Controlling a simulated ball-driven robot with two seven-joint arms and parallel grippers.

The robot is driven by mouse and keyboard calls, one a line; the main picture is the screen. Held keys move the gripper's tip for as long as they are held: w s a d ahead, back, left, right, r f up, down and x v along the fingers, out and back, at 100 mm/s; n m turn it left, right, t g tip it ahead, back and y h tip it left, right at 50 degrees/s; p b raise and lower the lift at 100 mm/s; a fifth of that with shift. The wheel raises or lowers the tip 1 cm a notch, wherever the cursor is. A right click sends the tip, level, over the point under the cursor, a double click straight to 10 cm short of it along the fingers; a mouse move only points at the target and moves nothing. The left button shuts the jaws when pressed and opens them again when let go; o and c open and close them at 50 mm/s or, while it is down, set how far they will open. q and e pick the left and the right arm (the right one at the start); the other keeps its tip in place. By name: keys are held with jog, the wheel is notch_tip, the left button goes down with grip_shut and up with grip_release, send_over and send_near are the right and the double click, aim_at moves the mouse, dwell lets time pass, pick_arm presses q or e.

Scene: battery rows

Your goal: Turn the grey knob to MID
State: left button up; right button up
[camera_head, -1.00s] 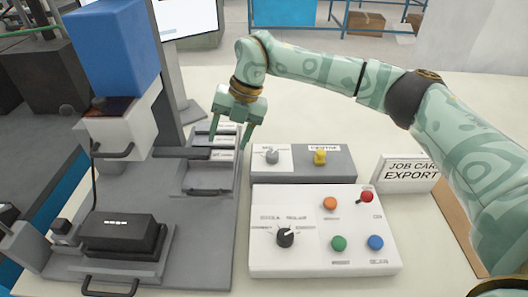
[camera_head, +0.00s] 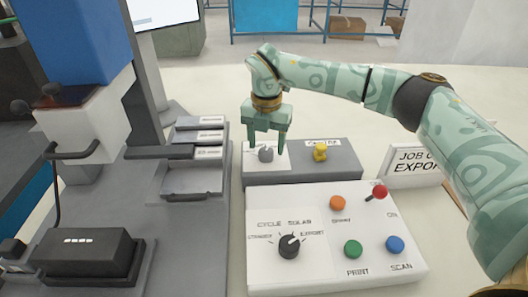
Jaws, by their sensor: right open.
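The grey knob (camera_head: 265,154) stands on a white plate at the left end of a low grey box (camera_head: 340,168). The lettering by the knob is too small and too covered to read, so I cannot tell its setting. My right gripper (camera_head: 266,142) comes in from the right and points down just above the knob. Its two fingers are apart and appear on either side of the knob; I cannot tell whether they touch it. My left gripper is not in view.
A yellow knob (camera_head: 320,152) sits on the same box. In front is a white panel (camera_head: 318,270) with a black knob (camera_head: 289,246), several coloured buttons and a red lever (camera_head: 379,192). A sign (camera_head: 417,166) stands right. A grey machine (camera_head: 180,240) fills the left.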

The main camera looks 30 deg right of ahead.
notch_tip(320, 180, down, 2)
jog(key=shift+f, duration=0.1)
jog(key=c, duration=1)
